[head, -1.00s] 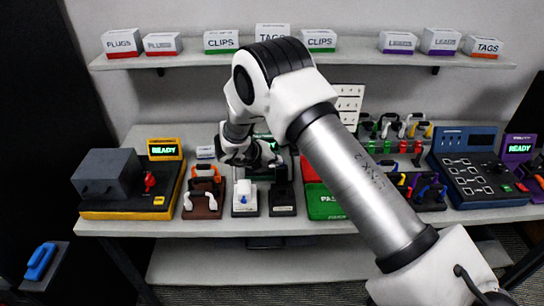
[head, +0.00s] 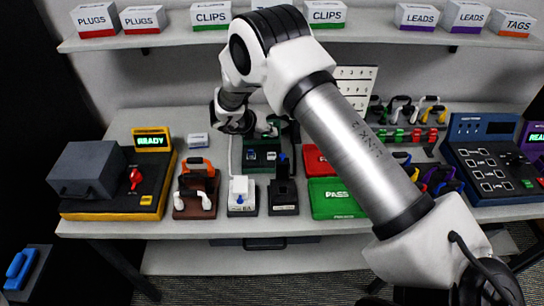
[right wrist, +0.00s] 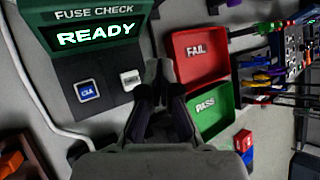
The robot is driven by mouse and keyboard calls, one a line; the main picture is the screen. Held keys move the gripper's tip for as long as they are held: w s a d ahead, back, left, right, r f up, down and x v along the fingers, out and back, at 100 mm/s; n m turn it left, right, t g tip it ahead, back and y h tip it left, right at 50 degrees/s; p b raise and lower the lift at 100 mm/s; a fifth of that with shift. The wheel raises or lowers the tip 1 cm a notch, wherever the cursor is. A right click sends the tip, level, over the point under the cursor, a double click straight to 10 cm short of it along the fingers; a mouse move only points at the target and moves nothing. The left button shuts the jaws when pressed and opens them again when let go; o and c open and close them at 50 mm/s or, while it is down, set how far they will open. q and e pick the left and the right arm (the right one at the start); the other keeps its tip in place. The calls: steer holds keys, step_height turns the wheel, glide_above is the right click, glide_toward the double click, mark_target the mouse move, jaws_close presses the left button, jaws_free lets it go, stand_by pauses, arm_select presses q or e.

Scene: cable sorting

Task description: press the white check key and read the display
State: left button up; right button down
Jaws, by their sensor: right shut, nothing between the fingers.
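The fuse check unit (right wrist: 95,60) is dark green, and its display (right wrist: 95,35) reads READY in the right wrist view. Below the display are a blue key (right wrist: 87,91) and a white key (right wrist: 131,79). The unit also shows in the head view (head: 262,166), partly covered by my right arm. My right gripper (right wrist: 162,82) is shut and empty. Its fingertips show just right of the white key in the right wrist view; I cannot tell whether they touch the unit. My left gripper is out of view.
A red FAIL tray (right wrist: 216,62) and a green PASS tray (right wrist: 229,104) lie to the right of the unit. A black stand (head: 283,194) and a white one (head: 242,206) stand in front. A box shelf (head: 380,32) hangs behind.

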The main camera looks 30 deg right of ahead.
mark_target(270, 156)
steer(key=f+b, duration=0.1)
steer(key=f, duration=0.2)
steer(key=f+b, duration=0.2)
steer(key=f, duration=0.1)
steer(key=shift+s+a, duration=0.2)
steer(key=shift+w+f+b, duration=0.1)
steer(key=shift+f+b, duration=0.1)
steer(key=shift+b, duration=0.15)
steer(key=shift+r, duration=0.1)
steer(key=shift+r, duration=0.1)
stand_by(0.6)
steer(key=shift+f+b, duration=0.45)
steer(key=shift+f, duration=0.05)
